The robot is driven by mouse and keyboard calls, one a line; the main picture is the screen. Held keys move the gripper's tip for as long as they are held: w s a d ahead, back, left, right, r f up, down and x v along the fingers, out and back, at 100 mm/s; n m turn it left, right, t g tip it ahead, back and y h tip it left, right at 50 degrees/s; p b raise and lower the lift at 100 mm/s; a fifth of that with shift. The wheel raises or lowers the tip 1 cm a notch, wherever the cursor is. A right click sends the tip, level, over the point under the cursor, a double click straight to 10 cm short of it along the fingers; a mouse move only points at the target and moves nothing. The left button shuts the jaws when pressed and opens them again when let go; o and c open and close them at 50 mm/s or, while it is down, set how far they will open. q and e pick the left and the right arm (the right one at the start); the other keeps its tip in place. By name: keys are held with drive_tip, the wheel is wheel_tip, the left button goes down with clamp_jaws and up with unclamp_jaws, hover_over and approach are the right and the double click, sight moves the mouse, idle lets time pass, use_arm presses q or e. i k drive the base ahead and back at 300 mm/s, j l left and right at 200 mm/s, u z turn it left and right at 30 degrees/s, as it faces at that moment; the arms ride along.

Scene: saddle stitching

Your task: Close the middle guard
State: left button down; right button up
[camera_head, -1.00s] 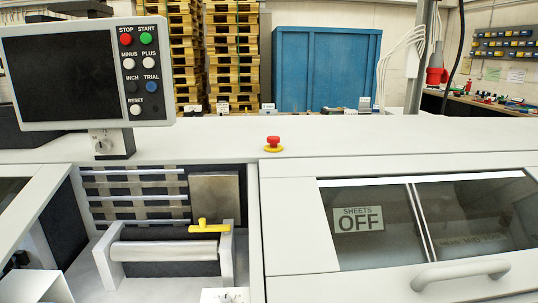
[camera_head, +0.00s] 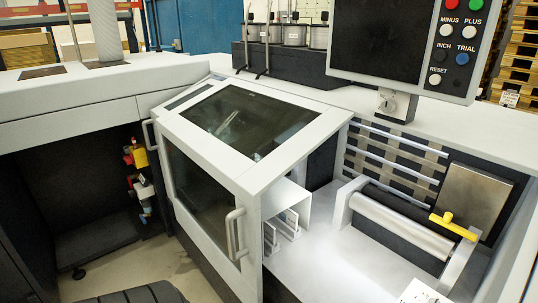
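A light grey guard (camera_head: 256,172) with dark windows stands in the middle of the machine. It has one vertical handle (camera_head: 235,234) at its front right corner and another handle (camera_head: 149,134) at its left. To its right, an uncovered bay shows a metal roller (camera_head: 405,226), a yellow lever (camera_head: 453,226) and a slatted back. I cannot tell for sure whether this guard is the middle one, or how it is hinged. Neither of my grippers shows in this view.
A control panel (camera_head: 405,45) hangs over the machine at the upper right. To the left is a dark open recess (camera_head: 85,200) with red and yellow fittings (camera_head: 138,156). Bare floor (camera_head: 145,270) shows in front of the recess. Spools (camera_head: 290,34) stand at the back.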

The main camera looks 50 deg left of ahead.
sight(211, 152)
drive_tip(key=u, duration=2.25)
